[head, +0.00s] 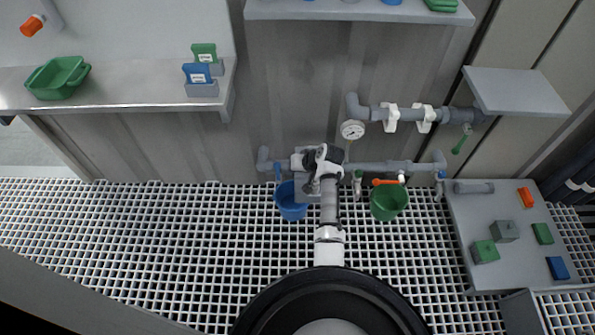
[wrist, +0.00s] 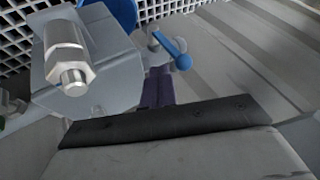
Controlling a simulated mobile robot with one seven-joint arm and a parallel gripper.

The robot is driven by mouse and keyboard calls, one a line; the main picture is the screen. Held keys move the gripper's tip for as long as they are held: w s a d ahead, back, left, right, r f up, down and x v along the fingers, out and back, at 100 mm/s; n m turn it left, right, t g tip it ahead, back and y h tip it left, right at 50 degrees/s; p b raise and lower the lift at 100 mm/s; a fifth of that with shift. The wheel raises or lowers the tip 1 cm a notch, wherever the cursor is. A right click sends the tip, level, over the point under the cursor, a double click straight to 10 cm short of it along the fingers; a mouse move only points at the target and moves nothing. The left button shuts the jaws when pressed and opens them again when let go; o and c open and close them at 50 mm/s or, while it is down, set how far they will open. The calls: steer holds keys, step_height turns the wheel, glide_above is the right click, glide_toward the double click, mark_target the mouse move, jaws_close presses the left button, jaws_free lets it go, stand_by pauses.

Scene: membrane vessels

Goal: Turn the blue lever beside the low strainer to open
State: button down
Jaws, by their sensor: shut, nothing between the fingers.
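In the wrist view the blue lever (wrist: 170,44) is clearer, slanting, with a rounded end. A grey block with a metal hex fitting (wrist: 68,62), which looks like the strainer, fills the left of the wrist view. In the head view my arm partly hides this area. My gripper (head: 308,160) is at the low pipe, just right of the lever. Its fingers (wrist: 158,85) are shut and empty, just below the lever in the wrist view. I cannot tell whether they touch it.
The blue bucket (head: 291,203) and a green bucket (head: 388,203) stand on the grating. An orange lever (head: 385,182) is on the low pipe at right. A gauge (head: 352,130) and upper pipe are above. A grey bench (head: 465,240) with coloured blocks is at right.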

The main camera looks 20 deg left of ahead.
mark_target(278, 173)
steer(key=b+x, duration=0.5)
steer(key=x, duration=0.1)
steer(key=shift+a+f+b, duration=0.2)
steer(key=shift+b, duration=0.15)
steer(key=shift+a+r+p, duration=0.15)
steer(key=shift+a+p, duration=0.1)
steer(key=shift+p, duration=0.25)
